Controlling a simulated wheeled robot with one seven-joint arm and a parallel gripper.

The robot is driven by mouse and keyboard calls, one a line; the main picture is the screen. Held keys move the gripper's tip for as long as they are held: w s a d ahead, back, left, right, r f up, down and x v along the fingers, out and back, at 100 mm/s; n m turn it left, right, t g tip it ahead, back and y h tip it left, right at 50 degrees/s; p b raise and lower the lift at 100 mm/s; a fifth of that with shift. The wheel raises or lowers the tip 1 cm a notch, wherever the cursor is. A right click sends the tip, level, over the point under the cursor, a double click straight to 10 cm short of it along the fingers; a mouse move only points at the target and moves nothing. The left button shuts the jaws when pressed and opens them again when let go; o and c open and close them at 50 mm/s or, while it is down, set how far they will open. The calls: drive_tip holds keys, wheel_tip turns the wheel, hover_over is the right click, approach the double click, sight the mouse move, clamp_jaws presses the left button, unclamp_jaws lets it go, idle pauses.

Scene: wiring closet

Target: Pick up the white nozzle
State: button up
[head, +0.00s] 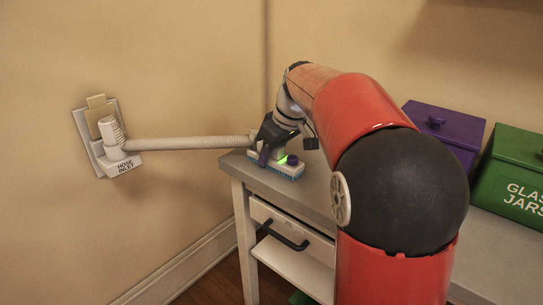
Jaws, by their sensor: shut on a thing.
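A white nozzle (290,172) with a blue lower edge and a dark purple knob sits at the left end of the grey tabletop. A pale hose (190,143) runs left from beside it to the hose inlet (117,165) on the wall. My gripper (272,156) comes down from above and is shut on the nozzle's upper part. A small green glow shows beside the fingers. The fingers and wrist hide much of the grip and the hose's right end. The nozzle's underside appears at the tabletop; I cannot tell if it touches.
A purple lidded box (448,137) and a green box marked GLASS JARS (515,180) stand at the right. The wall is close on the left, and the hose spans the gap.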

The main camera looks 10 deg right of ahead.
drive_tip(key=shift+c, duration=1.2)
wheel_tip(320, 180, up, 20)
drive_tip(key=p, duration=0.2)
drive_tip(key=o, duration=0.4)
drive_tip(key=shift+c, duration=1.1)
drive_tip(key=shift+f+b, duration=5.05)
drive_tip(key=shift+f, duration=1.45)
